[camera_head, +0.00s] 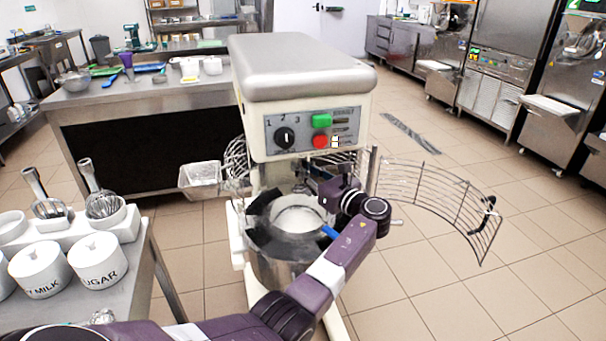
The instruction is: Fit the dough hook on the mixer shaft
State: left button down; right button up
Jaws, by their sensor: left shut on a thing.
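The mixer (300,70) stands in the middle, with a grey top and a control panel bearing a dial, a green button and a red button. Its steel bowl (285,268) sits below the head, with white contents showing inside. My left arm reaches in from the lower left, and my left gripper (318,186) is under the mixer head, close to where the shaft comes down. It is shut on what appears to be the dough hook, which is mostly hidden by the wrist and the head. I cannot tell whether hook and shaft touch. My right gripper is out of view.
The wire guard (440,195) is swung open to the right of the bowl. A metal chute (200,177) sticks out at the left. A side table at lower left carries whisks (103,203) and a sugar jar (97,262).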

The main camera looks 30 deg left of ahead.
pick_arm(q)
jog(key=shift+f, duration=0.15)
jog(key=c, duration=2.3)
grip_release()
jog(key=shift+g+b, duration=0.3)
jog(key=shift+b, duration=0.05)
jog(key=o, duration=0.5)
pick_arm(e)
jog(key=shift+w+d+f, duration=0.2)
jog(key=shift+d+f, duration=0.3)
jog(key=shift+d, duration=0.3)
pick_arm(q)
jog(key=shift+o, duration=0.2)
jog(key=shift+d, duration=0.1)
jog(key=v, duration=0.7)
jog(key=shift+d, duration=0.4)
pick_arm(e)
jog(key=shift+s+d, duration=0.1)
pick_arm(q)
jog(key=shift+s+r+p, duration=0.1)
jog(key=shift+r+p, duration=0.1)
jog(key=shift+p, duration=0.1)
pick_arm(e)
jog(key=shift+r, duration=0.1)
